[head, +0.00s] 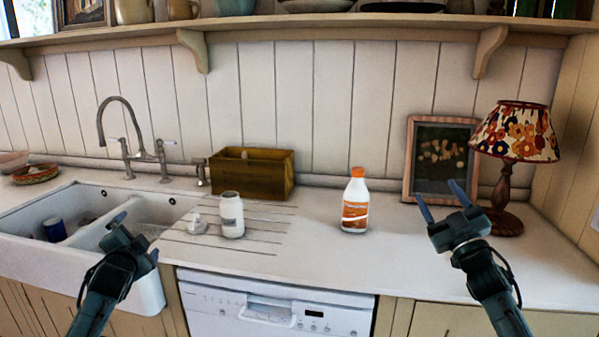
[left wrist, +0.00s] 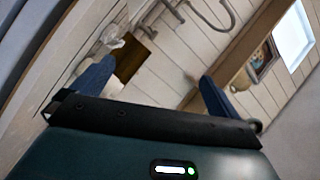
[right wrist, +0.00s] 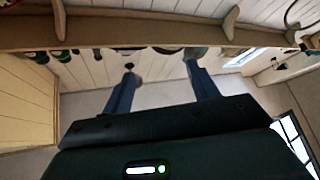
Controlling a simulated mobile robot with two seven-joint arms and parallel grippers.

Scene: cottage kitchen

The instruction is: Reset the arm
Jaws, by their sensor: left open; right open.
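My left gripper (head: 134,234) is in front of the sink in the head view, raised and empty. In the left wrist view its two blue fingers (left wrist: 156,74) stand wide apart with nothing between them. My right gripper (head: 439,194) is raised over the right part of the counter in the head view, fingers pointing up and apart. In the right wrist view its fingers (right wrist: 160,68) are open and empty. Neither gripper appears to touch anything.
The white counter (head: 330,262) holds a white jar (head: 231,216), a white-and-orange bottle (head: 355,205), a wooden box (head: 262,174), a picture frame (head: 432,160) and a lamp (head: 515,135). A double sink (head: 90,258) with a tap (head: 122,105) is left. A shelf (head: 330,25) runs above.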

